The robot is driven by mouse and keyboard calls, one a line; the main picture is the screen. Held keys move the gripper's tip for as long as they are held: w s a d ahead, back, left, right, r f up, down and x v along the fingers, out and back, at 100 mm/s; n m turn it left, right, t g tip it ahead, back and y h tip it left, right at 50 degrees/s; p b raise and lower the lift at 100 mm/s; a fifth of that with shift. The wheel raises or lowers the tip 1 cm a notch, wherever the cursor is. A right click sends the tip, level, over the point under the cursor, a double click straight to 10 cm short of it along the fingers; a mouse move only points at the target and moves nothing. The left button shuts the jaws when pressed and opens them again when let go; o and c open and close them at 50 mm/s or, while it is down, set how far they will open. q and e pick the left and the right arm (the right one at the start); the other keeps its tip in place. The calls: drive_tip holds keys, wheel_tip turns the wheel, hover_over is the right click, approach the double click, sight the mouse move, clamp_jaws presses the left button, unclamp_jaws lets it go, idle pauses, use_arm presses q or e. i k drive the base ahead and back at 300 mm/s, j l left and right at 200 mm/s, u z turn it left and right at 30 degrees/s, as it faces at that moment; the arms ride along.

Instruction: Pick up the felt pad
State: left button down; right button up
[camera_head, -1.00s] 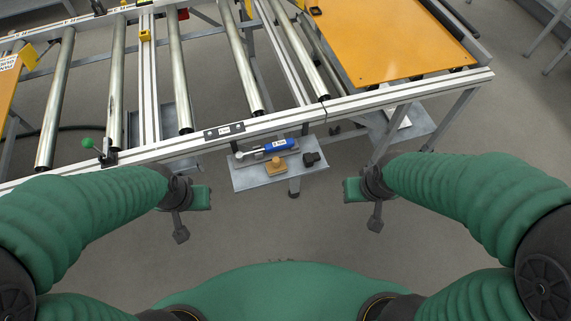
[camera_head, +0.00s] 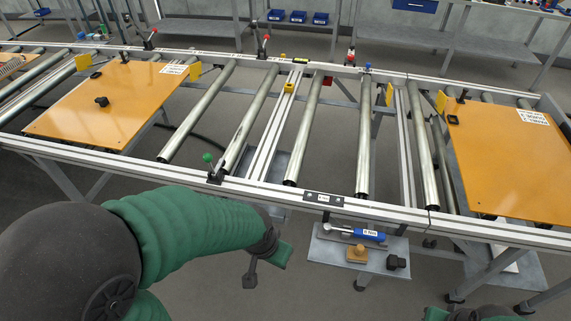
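A small tan block with a round knob on top (camera_head: 357,254) sits on the small grey shelf (camera_head: 325,253) below the conveyor's front rail. It may be the felt pad; I cannot tell its material at this size. My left gripper (camera_head: 265,268) hangs in the air to the left of the shelf, apart from everything on it. Whether its fingers are open or shut is unclear. My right gripper (camera_head: 478,313) shows only in part at the bottom right edge, and its fingers cannot be made out.
A blue-handled tool (camera_head: 369,235) lies behind the tan block, and a dark knob-like piece (camera_head: 397,262) sits right of it. The front rail (camera_head: 280,197) runs above and behind the shelf. Orange panels (camera_head: 108,105) (camera_head: 505,155) lie on the rollers. Floor is clear before the shelf.

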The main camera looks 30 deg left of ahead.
sight(358, 255)
drive_tip(key=i+l+u, duration=0.1)
drive_tip(key=l, duration=0.25)
drive_tip(key=i+l+u, duration=0.15)
drive_tip(key=l, duration=0.25)
drive_tip(key=i+l+u, duration=0.1)
drive_tip(key=i+l, duration=0.15)
drive_tip(key=l, duration=0.15)
drive_tip(key=i+l+u, duration=0.15)
drive_tip(key=l, duration=0.3)
drive_tip(key=i+l+u, duration=0.1)
drive_tip(key=l, duration=0.3)
